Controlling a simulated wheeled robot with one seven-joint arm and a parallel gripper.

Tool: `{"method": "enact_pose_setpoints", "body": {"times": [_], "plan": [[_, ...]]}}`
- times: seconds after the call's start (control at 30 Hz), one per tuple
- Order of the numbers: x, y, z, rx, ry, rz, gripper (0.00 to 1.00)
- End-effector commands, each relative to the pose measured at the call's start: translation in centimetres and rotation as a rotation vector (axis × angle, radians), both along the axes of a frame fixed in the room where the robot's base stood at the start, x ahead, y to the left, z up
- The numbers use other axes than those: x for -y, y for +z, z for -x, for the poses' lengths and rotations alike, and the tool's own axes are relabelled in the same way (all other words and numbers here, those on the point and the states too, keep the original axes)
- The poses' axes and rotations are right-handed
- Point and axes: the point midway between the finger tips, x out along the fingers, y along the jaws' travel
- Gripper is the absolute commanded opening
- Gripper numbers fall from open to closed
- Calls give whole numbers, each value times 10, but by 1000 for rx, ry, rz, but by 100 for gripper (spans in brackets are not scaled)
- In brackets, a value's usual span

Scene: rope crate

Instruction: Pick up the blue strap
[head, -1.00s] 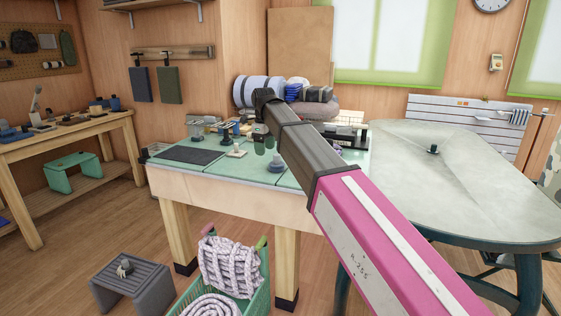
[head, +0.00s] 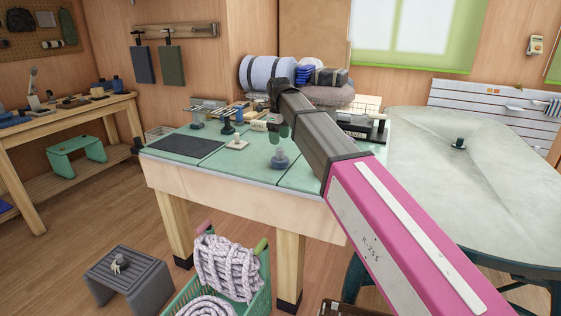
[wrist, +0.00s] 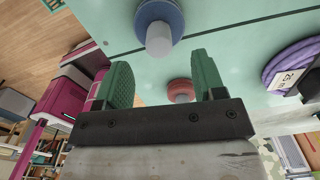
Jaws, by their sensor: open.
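A small bright blue folded bundle (head: 304,75), which may be the blue strap, lies at the back of the green-topped workbench (head: 190,175). It sits between a pale blue roll with dark bands (head: 262,72) and a dark bundle (head: 329,77). My gripper (wrist: 162,62) is open and empty, with its green fingers apart over the bench top. In the head view my arm mostly hides it. The wrist view shows a blue-grey round piece with a pale knob (wrist: 160,25), a reddish round piece (wrist: 181,90) and a purple coil (wrist: 293,68), but no clear blue strap.
A green crate (head: 262,285) with thick pale rope stands on the floor before the bench. A grey stool (head: 130,278) is to its left. A large grey-topped table (head: 455,185) is at the right. A dark mat (head: 185,146) lies at the bench's left.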

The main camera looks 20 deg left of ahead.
Motion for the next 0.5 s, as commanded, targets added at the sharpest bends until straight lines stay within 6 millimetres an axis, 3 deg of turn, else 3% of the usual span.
{"method": "enact_pose_setpoints", "body": {"times": [0.27, 0.5], "plan": [[2, -21, 1, 0, 0, 1, 63], [4, -52, 3, -1, 0, 1, 63]]}}
